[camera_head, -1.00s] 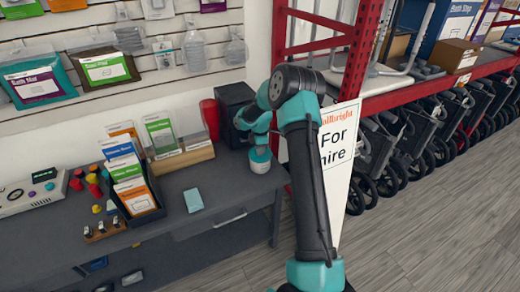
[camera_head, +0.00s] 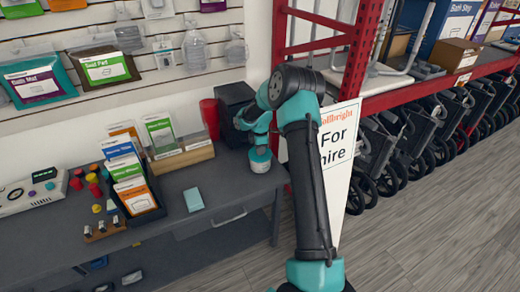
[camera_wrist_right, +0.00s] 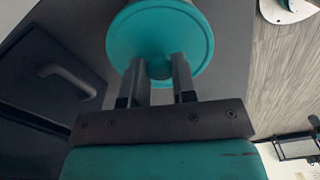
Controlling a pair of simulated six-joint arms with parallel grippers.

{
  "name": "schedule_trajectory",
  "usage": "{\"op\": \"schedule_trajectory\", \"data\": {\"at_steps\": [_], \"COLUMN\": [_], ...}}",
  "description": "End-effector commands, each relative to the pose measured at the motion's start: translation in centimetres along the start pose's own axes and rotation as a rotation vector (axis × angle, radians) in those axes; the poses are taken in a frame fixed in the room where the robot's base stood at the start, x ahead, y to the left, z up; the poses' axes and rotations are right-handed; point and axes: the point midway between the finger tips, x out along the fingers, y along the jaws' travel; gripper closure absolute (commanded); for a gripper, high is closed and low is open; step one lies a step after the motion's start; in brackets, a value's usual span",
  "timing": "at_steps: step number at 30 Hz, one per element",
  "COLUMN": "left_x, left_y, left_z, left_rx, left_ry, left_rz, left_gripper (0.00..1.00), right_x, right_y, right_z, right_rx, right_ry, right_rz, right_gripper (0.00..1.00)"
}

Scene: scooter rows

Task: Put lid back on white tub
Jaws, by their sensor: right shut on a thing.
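The white tub (camera_head: 260,167) stands near the right end of the grey counter. The teal lid (camera_head: 260,154) shows directly over its top, with no clear gap between them; I cannot tell whether it is fully seated. My right gripper (camera_head: 260,145) is above the tub, pointing down. In the right wrist view the round teal lid (camera_wrist_right: 160,25) fills the top middle, and the right gripper (camera_wrist_right: 158,72) is shut on its small knob. The lid hides the tub there. My left gripper is not in view.
A black box (camera_head: 234,104) and a red cup (camera_head: 209,118) stand behind the tub. The counter just left of the tub is clear.

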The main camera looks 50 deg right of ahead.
Motion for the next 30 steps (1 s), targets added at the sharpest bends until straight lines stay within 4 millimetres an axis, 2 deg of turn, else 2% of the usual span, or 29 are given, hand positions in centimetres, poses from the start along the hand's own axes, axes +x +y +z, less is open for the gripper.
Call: {"op": "schedule_trajectory", "data": {"at_steps": [11, 12, 20, 25, 30], "left_x": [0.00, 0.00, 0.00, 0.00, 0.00], "left_y": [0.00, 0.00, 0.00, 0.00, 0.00], "left_z": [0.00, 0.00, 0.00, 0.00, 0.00], "left_rx": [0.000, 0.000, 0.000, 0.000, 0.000], "left_ry": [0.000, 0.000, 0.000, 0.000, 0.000], "left_rz": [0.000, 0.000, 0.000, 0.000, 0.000], "left_gripper": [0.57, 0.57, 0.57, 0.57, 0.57], "right_x": [0.04, 0.04, 0.04, 0.04, 0.04], "right_y": [0.00, 0.00, 0.01, 0.01, 0.00], "right_z": [-0.01, -0.01, -0.01, -0.01, -0.01], "right_rx": [0.000, 0.000, 0.000, 0.000, 0.000], "right_ry": [0.000, 0.000, 0.000, 0.000, 0.000], "right_rz": [0.000, 0.000, 0.000, 0.000, 0.000], "right_gripper": [0.97, 0.72, 0.47, 0.45, 0.30]}}
